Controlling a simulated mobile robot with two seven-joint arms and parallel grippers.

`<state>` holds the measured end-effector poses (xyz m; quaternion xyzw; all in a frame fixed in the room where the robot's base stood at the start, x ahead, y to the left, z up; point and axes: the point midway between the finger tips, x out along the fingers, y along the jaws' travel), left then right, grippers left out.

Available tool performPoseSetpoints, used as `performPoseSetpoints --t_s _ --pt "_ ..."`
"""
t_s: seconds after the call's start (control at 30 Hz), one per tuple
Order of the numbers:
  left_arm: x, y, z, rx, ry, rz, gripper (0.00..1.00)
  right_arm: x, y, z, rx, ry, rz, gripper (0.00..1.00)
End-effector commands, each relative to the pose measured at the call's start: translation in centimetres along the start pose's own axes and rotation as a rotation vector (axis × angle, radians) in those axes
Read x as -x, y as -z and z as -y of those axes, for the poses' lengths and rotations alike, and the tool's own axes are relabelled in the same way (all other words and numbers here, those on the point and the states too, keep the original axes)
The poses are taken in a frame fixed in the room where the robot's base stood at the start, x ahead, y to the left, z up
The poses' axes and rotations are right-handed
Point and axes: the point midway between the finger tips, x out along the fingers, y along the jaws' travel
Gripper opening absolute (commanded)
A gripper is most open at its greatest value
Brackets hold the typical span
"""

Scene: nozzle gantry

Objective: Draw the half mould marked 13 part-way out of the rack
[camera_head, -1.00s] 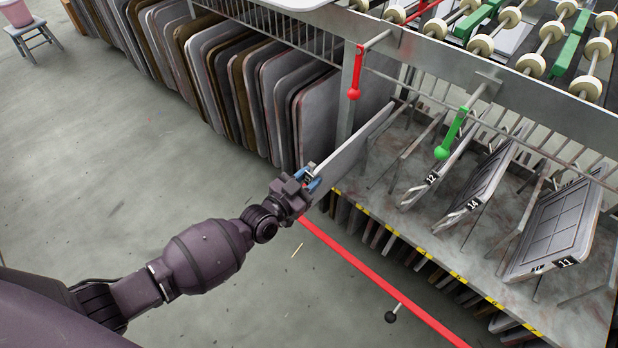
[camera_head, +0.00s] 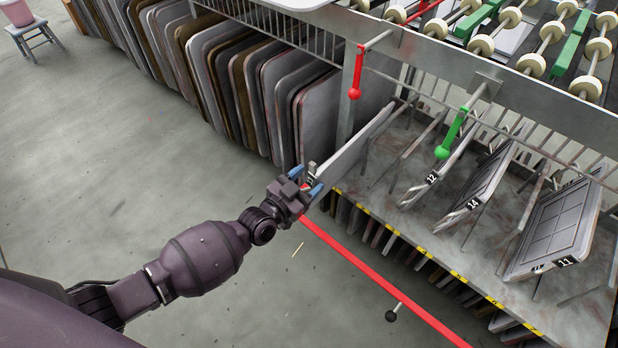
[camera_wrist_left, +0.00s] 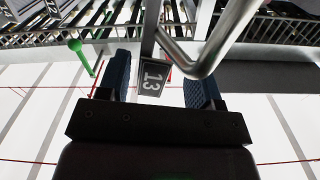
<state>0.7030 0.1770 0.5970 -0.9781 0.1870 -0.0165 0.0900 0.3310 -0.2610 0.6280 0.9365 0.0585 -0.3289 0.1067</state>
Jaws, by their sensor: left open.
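The half mould marked 13 (camera_head: 352,143) stands on edge in the rack, left of the other numbered moulds. Its front end juts past the yellow-striped shelf edge. Its black 13 plate (camera_wrist_left: 153,78) and a bent grey handle bar (camera_wrist_left: 208,55) show in the left wrist view. My left gripper (camera_head: 308,181) is at this front end, its blue-padded fingers spread. In the left wrist view the open gripper (camera_wrist_left: 161,82) has the 13 plate between its fingers in the picture, with gaps on both sides. My right gripper is out of view.
The rack shelf (camera_head: 392,205) also holds moulds marked 12 (camera_head: 425,178), 14 (camera_head: 482,185) and 11 (camera_head: 555,232). A red handle (camera_head: 355,75) and a green handle (camera_head: 450,135) hang above. A red bar (camera_head: 380,280) runs along the front.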

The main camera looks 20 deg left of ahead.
Motion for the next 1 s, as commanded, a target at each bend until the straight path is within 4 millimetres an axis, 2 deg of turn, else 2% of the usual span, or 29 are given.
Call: performPoseSetpoints --t_s 0.13,0.33,0.53,0.7,1.0 --pt "2.1 0.4 0.1 -0.002 0.000 -0.003 0.59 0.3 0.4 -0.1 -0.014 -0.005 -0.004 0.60" --pt "5.7 0.4 0.2 -0.003 0.000 -0.003 0.59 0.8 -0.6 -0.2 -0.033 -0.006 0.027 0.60" --pt "8.5 0.3 0.1 -0.002 0.000 -0.003 0.59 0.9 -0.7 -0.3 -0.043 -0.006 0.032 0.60" --pt "9.7 0.2 0.1 -0.001 0.000 -0.002 0.59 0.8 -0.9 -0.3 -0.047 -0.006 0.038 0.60" --pt "9.9 0.1 0.0 0.000 0.000 -0.001 0.59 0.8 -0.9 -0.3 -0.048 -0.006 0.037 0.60"
